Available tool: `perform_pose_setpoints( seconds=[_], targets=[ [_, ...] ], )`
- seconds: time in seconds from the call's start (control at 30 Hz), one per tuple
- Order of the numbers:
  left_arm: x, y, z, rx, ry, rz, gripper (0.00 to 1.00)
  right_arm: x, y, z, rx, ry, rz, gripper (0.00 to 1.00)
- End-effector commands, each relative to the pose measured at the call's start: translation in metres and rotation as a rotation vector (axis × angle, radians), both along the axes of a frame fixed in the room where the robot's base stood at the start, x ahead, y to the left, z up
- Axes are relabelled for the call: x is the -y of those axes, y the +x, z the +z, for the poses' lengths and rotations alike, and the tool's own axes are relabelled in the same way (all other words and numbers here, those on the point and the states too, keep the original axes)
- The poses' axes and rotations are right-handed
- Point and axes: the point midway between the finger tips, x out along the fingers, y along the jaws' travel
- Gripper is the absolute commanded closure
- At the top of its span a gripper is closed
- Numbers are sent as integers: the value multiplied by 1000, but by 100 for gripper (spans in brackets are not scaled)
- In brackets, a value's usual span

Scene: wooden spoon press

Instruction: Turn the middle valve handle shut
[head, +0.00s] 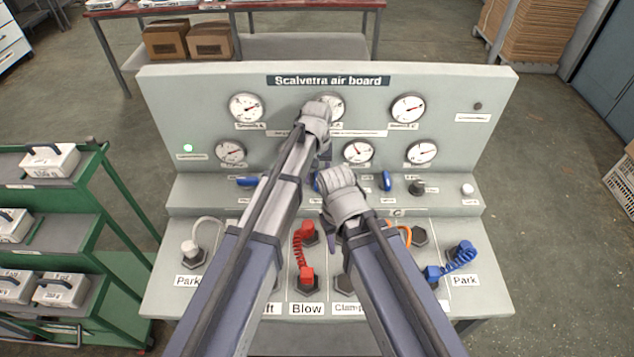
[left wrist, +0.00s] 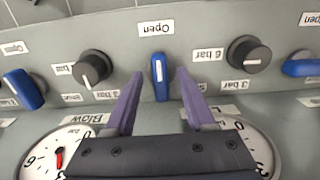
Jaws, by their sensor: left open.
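The middle valve handle, a blue lever (left wrist: 160,76), stands upright in line with its Open label in the left wrist view. In the head view only a blue sliver of it (head: 316,182) shows between my arms. My left gripper (left wrist: 158,82) is open, its two purple fingers on either side of the handle with a gap each side. In the head view its fingers (head: 324,154) are mostly hidden behind my left arm. My right gripper (head: 329,226) is low over the front of the board; its jaws are hard to make out.
Other blue handles lie left (head: 247,181) and right (head: 387,180) of the middle one. Black knobs (left wrist: 92,68) (left wrist: 248,54) flank the middle handle closely. Gauges fill the upright panel (head: 440,90). Red (head: 298,250) and blue (head: 460,257) coiled hoses stand on the front shelf.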

Motion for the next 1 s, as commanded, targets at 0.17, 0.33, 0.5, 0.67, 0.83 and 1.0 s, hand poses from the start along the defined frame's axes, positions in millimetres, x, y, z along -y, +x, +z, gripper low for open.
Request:
perform_pose_setpoints(
  seconds=[0.17,0.33,0.5,0.67,0.83,1.0],
  targets=[
    [0,0,-1,0,0,0,45,0,0,-1,0,0,0,50],
    [0,0,-1,0,0,0,53,0,0,-1,0,0,0,50],
    [0,0,-1,0,0,0,72,0,0,-1,0,0,0,50],
    [0,0,-1,0,0,0,90,0,0,-1,0,0,0,50],
    [0,0,-1,0,0,0,100,0,0,-1,0,0,0,50],
    [0,0,-1,0,0,0,100,0,0,-1,0,0,0,50]
  ],
)
